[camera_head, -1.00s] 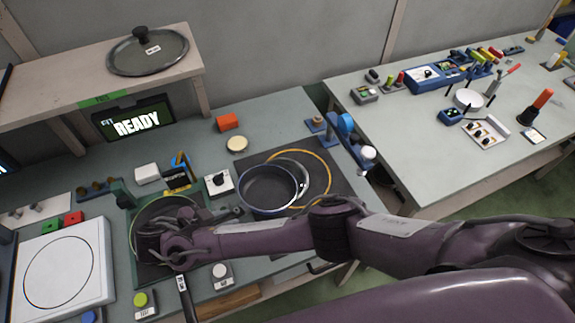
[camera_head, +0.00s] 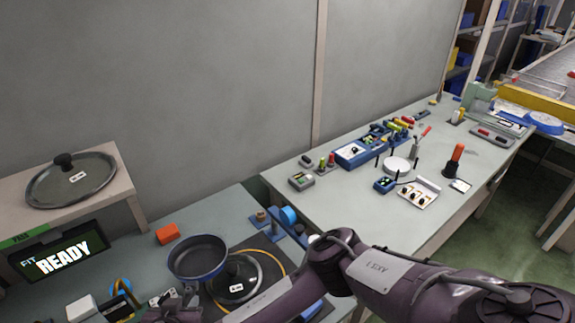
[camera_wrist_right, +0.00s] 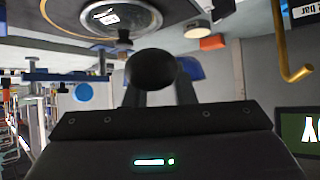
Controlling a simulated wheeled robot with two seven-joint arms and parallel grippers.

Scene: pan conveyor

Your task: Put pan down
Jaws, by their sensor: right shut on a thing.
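The pan (camera_head: 197,257) is dark inside with a blue outer wall. In the head view it appears upright, its near right edge beside a glass lid (camera_head: 236,282) with a black knob. My right gripper (camera_head: 180,306) is at the lower edge of the head view, partly cut off, at the pan's near side. In the right wrist view the right gripper (camera_wrist_right: 152,88) is shut on a dark rounded piece, apparently the end of the pan handle (camera_wrist_right: 150,68). Whether the pan touches the bench cannot be told. My left gripper is not in view.
The lid lies on a dark mat (camera_head: 267,258) with an orange ring. An orange block (camera_head: 168,233) stands behind the pan. A shelf (camera_head: 128,200) holds another lid (camera_head: 71,181), above a READY screen (camera_head: 65,255). A second table (camera_head: 340,205) stands to the right.

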